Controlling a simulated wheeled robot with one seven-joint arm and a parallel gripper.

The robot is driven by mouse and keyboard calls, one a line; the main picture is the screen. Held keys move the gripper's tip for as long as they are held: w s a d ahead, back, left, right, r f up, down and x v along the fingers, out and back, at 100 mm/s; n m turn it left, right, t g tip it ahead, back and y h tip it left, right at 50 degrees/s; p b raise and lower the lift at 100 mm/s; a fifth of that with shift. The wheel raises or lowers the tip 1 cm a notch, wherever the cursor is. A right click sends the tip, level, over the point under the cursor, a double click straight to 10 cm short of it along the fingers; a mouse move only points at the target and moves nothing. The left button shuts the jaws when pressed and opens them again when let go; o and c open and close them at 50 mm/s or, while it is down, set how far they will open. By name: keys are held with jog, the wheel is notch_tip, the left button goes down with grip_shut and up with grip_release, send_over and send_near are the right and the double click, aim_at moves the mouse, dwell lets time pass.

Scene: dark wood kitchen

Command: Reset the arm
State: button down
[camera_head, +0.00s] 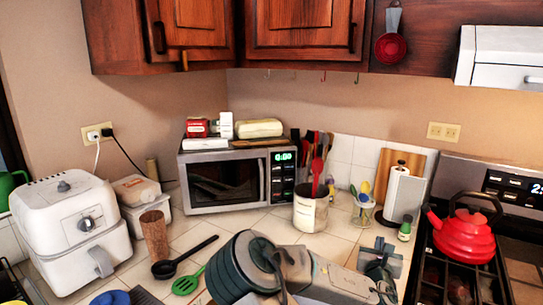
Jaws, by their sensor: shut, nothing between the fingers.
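My arm (325,278) comes in at the bottom centre, a thick ribbed dark joint and pale links reaching right over the tiled counter. At its right end is my gripper (380,258), small and partly overlapped by its own parts. It looks shut, with nothing visible in it. It is in front of the counter area left of the stove. Its height above the counter is hard to tell.
A white air fryer (78,226) stands left, a microwave (223,186) at the back. A utensil crock (311,211), paper towel holder (404,190) and red kettle (462,235) on the stove stand behind or right of my arm. A black ladle (165,268) lies left.

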jog(key=s+f+m+g, duration=0.1)
jog(key=f+m, duration=0.1)
jog(key=m, duration=0.1)
jog(key=s+d+f+m+g+b, duration=0.1)
jog(key=s+f+m+g, duration=0.1)
jog(key=f+m, duration=0.1)
jog(key=s+d+f+m+g+h, duration=0.1)
jog(key=f+m+g, duration=0.1)
jog(key=m, duration=0.2)
jog(key=shift+s+d+f, duration=0.25)
jog(key=shift+s+f, duration=0.05)
jog(key=shift+s, duration=0.05)
jog(key=s+a+f+m+g+y+b, duration=0.3)
jog(key=s+a+m+g+y, duration=0.2)
jog(key=s+a+m, duration=0.5)
jog(key=s+a+r+m+g+y+b, duration=0.1)
jog(key=s+a+r+m+g, duration=0.1)
jog(key=s+m, duration=0.4)
jog(key=s+a+r+m+g+y+b, duration=0.1)
jog(key=s+a+r+m, duration=0.4)
jog(key=s, duration=0.7)
jog(key=shift+a+r+m+g+b, duration=0.2)
jog(key=shift+a+m+g+b, duration=0.1)
jog(key=shift+a+m+g, duration=0.3)
jog(key=shift+a, duration=0.1)
